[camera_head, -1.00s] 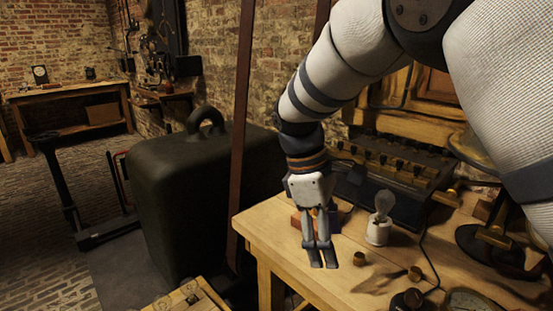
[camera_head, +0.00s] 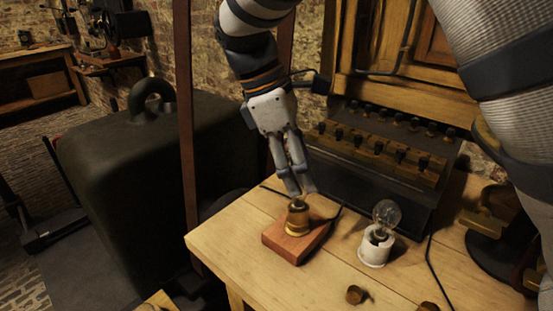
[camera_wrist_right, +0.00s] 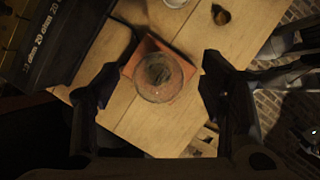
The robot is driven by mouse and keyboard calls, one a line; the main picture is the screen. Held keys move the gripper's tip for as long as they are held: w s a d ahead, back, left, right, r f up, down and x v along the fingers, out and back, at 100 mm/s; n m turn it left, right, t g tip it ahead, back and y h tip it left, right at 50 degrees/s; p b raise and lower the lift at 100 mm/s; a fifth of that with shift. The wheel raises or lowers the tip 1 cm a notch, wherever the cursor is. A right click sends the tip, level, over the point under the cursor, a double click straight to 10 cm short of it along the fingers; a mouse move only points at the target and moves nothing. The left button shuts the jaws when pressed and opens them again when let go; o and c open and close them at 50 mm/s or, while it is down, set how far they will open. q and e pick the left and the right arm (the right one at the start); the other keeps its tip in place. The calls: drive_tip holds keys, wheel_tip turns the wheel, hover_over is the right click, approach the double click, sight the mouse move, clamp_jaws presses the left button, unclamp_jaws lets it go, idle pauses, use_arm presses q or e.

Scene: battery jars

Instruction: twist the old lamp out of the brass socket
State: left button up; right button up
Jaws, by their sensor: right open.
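The brass socket (camera_head: 297,218) stands upright on a reddish wooden block (camera_head: 286,246) near the bench's left edge. My right gripper (camera_head: 299,190) points down just above it, its fingers hiding most of whatever sits in the socket in the head view. In the right wrist view a round glass lamp (camera_wrist_right: 158,77) lies between the two spread fingers of my right gripper (camera_wrist_right: 160,90), over the block (camera_wrist_right: 190,68). There is a gap on each side of the glass, so the gripper is open around it. My left gripper is not in view.
A clear bulb (camera_head: 386,214) stands in a white holder (camera_head: 374,249) right of the block. A dark apparatus with brass terminals (camera_head: 375,155) stands behind. Small brass pieces (camera_head: 355,294) lie at the front of the wooden bench (camera_head: 250,270). A cable runs on the right.

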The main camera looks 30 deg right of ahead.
drive_tip(key=shift+x, duration=1.95)
drive_tip(key=c, duration=1.3)
drive_tip(key=shift+r+n+p, duration=0.15)
drive_tip(key=shift+n+p, duration=0.2)
drive_tip(key=shift+n, duration=0.25)
drive_tip(key=shift+c, duration=0.2)
drive_tip(key=shift+w+n+t+h, duration=0.25)
drive_tip(key=shift+n+t, duration=0.35)
drive_tip(key=shift+n, duration=0.4)
drive_tip(key=n, duration=0.1)
drive_tip(key=n+t, duration=0.1)
drive_tip(key=n, duration=0.1)
drive_tip(key=shift+w+d+h, duration=0.15)
drive_tip(key=shift+h, duration=0.1)
drive_tip(key=n+t, duration=0.1)
drive_tip(key=n, duration=0.3)
drive_tip(key=shift+w, duration=0.2)
drive_tip(key=n, duration=0.1)
drive_tip(key=n+t, duration=0.1)
drive_tip(key=n, duration=0.1)
drive_tip(key=shift+w+t+y, duration=0.2)
drive_tip(key=shift+t+y, duration=0.1)
drive_tip(key=shift+y, duration=0.1)
